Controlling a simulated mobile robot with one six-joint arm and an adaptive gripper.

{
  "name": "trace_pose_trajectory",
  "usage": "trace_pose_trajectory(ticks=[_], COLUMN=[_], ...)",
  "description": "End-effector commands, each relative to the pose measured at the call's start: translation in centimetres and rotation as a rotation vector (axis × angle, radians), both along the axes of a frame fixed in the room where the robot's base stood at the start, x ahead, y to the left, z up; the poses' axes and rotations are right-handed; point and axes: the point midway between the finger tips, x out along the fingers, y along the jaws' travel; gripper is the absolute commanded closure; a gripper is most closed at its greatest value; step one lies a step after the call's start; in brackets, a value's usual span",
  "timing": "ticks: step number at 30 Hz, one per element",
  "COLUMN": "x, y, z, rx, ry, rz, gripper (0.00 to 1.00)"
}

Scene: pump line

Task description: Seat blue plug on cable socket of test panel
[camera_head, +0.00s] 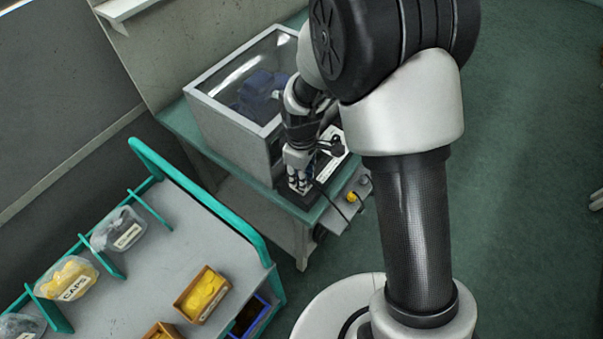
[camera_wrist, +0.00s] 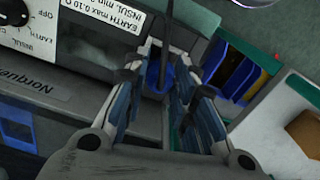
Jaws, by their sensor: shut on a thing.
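In the wrist view my gripper (camera_wrist: 162,68) reaches up the middle of the picture with its fingers closed on the blue plug (camera_wrist: 158,76). A dark cable (camera_wrist: 167,25) runs up from the plug. The test panel (camera_wrist: 85,50) lies just left of and under the fingertips, with a dial (camera_wrist: 15,12) and an earth/insulation label (camera_wrist: 105,12). I cannot tell whether the plug touches a socket, as the fingers hide that spot. In the head view my gripper (camera_head: 299,180) points down over the front end of the test panel (camera_head: 330,158) on the bench.
A glass-sided box (camera_head: 240,130) holding a blue pump (camera_head: 262,92) stands left of the panel. A small grey box with a yellow button (camera_head: 351,197) is at the bench's front edge. A teal-railed trolley (camera_head: 215,240) with bins of parts stands in front. Open floor lies right.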

Motion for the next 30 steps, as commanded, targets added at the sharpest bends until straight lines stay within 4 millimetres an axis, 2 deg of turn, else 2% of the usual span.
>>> trace_pose_trajectory(ticks=[30], x=[0.00], y=[0.00], z=[-0.56], rx=[0.000], ry=[0.000], rz=[0.000], gripper=[1.00])
